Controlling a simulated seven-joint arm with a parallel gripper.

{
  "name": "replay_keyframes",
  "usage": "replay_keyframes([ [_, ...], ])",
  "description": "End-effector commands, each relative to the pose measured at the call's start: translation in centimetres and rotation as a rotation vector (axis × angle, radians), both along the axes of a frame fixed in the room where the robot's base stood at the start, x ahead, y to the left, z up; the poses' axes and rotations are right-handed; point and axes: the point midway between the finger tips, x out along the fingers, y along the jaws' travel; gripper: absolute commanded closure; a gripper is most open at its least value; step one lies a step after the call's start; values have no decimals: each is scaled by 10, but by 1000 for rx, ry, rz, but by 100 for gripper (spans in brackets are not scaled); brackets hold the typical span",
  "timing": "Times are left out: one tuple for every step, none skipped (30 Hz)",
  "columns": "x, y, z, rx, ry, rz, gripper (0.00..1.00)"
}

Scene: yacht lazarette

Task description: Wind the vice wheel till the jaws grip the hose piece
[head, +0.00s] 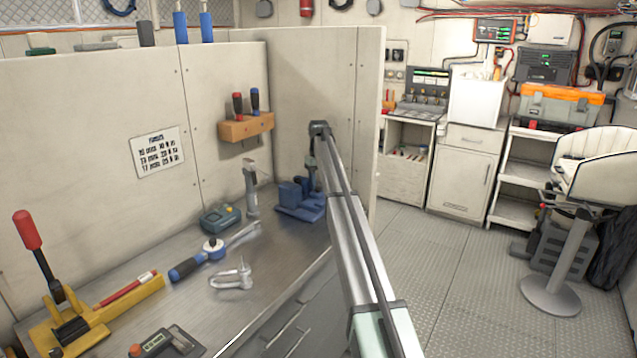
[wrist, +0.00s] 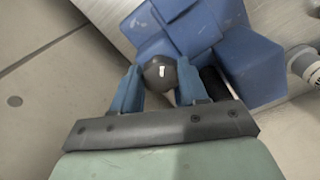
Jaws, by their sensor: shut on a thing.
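The blue vice (head: 298,203) stands on the metal bench near its far right end, by the upright panel. In the wrist view the vice (wrist: 252,68) fills the upper right. My gripper (wrist: 160,85) has its two blue fingers closed on either side of a dark round knob (wrist: 160,70) with a small white mark, which looks like part of the vice wheel. The rest of the wheel is hidden. A black piece (wrist: 214,83) shows beside the right finger against the blue vice body; I cannot tell if it is the hose piece or if the jaws touch it.
On the bench left of the vice lie a blue-handled tool (head: 212,248), a teal box (head: 220,218), a metal clamp-like piece (head: 232,276) and a yellow tool with a red-handled lever (head: 70,315). A wooden rack (head: 246,127) hangs above.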

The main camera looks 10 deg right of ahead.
Motion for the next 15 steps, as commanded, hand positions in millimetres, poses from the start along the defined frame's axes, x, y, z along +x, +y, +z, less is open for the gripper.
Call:
replay_keyframes([
  [0, 0, 0, 0, 0, 0, 87],
  [0, 0, 0, 0, 0, 0, 87],
  [0, 0, 0, 0, 0, 0, 87],
  [0, 0, 0, 0, 0, 1, 87],
  [0, 0, 0, 0, 0, 1, 87],
  [0, 0, 0, 0, 0, 1, 87],
  [0, 0, 0, 0, 0, 1, 54],
  [0, 0, 0, 0, 0, 1, 51],
  [0, 0, 0, 0, 0, 1, 47],
  [0, 0, 0, 0, 0, 1, 44],
  [0, 0, 0, 0, 0, 1, 42],
  [0, 0, 0, 0, 0, 1, 38],
  [0, 0, 0, 0, 0, 1, 35],
  [0, 0, 0, 0, 0, 1, 32],
  [0, 0, 0, 0, 0, 1, 31],
])
